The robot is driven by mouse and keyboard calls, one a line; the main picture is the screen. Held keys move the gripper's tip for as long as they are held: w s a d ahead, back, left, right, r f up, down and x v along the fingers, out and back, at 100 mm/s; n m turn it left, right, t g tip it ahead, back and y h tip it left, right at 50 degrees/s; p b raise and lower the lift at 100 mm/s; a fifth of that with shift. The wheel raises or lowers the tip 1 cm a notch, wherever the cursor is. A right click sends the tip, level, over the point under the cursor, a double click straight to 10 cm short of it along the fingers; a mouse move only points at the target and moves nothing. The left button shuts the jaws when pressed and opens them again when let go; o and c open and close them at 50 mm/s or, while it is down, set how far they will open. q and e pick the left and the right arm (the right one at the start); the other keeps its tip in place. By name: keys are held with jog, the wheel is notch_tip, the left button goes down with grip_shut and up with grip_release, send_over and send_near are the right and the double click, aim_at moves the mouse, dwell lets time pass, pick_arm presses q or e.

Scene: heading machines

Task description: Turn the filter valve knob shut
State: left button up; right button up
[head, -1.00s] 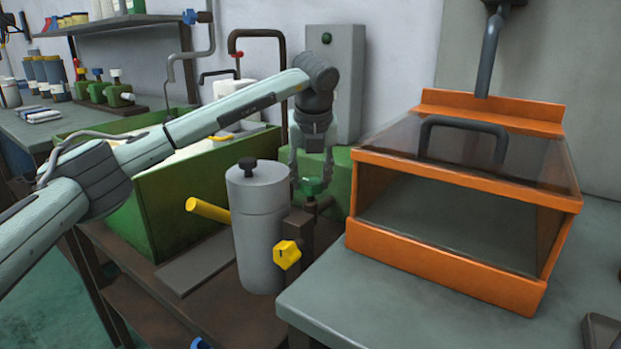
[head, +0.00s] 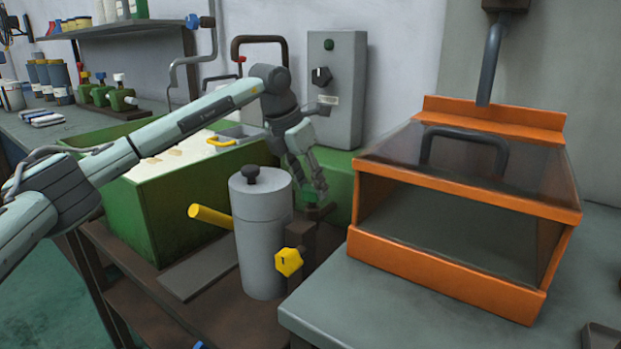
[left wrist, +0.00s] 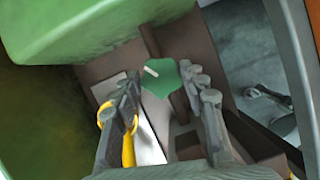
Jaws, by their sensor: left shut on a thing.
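A green valve knob (head: 308,197) sits on top of a dark valve post beside a grey filter canister (head: 262,240). My left gripper (head: 310,192) reaches down to it at a tilt from the upper left, its fingers closed on it. In the left wrist view the green knob (left wrist: 163,80) lies between the two fingers (left wrist: 162,88), and a short white mark shows on its top. Part of the knob is hidden by the fingers in the head view. A yellow knob (head: 288,262) faces forward lower on the post. My right gripper is not in view.
A yellow lever (head: 210,215) sticks out left of the canister. A green tank (head: 175,215) stands behind on the left. An orange hood (head: 450,275) with a clear top is close on the right. A grey control box (head: 338,90) is behind.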

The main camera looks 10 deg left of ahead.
pick_arm(q)
jog(key=m+p, duration=0.1)
jog(key=m, duration=0.1)
jog(key=m+g+h+p, duration=0.1)
jog(key=m, duration=0.2)
jog(key=shift+w+a+r+p, duration=0.1)
jog(key=shift+w+r+p, duration=0.05)
jog(key=shift+p, duration=0.25)
jog(key=shift+m+g+h+p, duration=0.3)
jog(key=shift+m+g+p, duration=0.15)
jog(key=shift+m, duration=0.35)
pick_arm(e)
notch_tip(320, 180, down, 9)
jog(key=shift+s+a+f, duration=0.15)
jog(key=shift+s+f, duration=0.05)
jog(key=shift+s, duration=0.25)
pick_arm(q)
jog(key=o, duration=1.2)
jog(key=shift+c, duration=0.2)
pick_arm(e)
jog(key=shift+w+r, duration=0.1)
pick_arm(q)
jog(key=v, duration=1.1)
jog(key=shift+a+r, duration=0.2)
jog(key=shift+r, duration=0.2)
